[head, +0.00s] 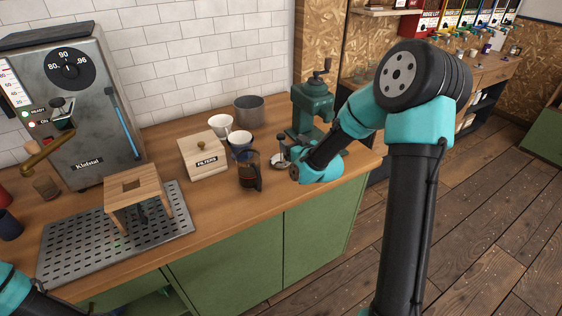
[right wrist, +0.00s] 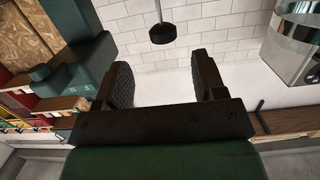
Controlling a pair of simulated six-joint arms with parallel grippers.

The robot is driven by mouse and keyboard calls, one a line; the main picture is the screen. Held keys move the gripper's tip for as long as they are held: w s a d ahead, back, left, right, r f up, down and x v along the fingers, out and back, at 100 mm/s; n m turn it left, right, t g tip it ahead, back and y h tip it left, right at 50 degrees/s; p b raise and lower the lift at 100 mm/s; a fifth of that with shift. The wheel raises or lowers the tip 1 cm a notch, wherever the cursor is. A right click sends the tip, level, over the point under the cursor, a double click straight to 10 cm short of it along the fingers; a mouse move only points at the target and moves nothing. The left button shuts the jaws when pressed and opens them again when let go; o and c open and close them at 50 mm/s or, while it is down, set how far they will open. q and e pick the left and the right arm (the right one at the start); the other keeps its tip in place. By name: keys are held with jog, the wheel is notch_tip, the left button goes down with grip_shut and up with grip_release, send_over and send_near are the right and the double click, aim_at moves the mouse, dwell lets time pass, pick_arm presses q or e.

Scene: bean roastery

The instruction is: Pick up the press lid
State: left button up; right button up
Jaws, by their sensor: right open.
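The press lid (head: 280,161) is a shiny metal disc with an upright rod and a dark knob, standing on the wooden counter. In the right wrist view its dark knob (right wrist: 163,33) shows ahead, roughly between the fingertips. My right gripper (right wrist: 163,75) is open, with nothing between its fingers. In the head view it is beside the lid, on the lid's right, partly hidden by its own wrist. I cannot tell whether it touches the lid. The glass press (head: 250,171) with dark contents stands left of the lid. My left gripper is out of view; only part of that arm shows.
A green grinder (head: 311,103) stands close behind my right wrist. White cups (head: 221,124), a metal canister (head: 249,109) and a filters box (head: 203,156) stand behind and left. A wooden stand (head: 134,187) sits on a perforated tray (head: 62,252). The counter's front edge is near.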

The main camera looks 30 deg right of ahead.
aim_at(279, 135)
jog(key=shift+w+f, duration=0.15)
jog(key=shift+w, duration=0.8)
jog(key=shift+w+f, duration=0.15)
jog(key=shift+w, duration=0.8)
jog(key=shift+w, duration=0.1)
jog(key=shift+w+a+f, duration=0.1)
jog(key=shift+w+f, duration=0.1)
jog(key=shift+w, duration=1.05)
jog(key=shift+w+a+f, duration=0.1)
jog(key=shift+w+f, duration=0.1)
jog(key=shift+w, duration=1.05)
jog(key=shift+c, duration=0.3)
grip_shut()
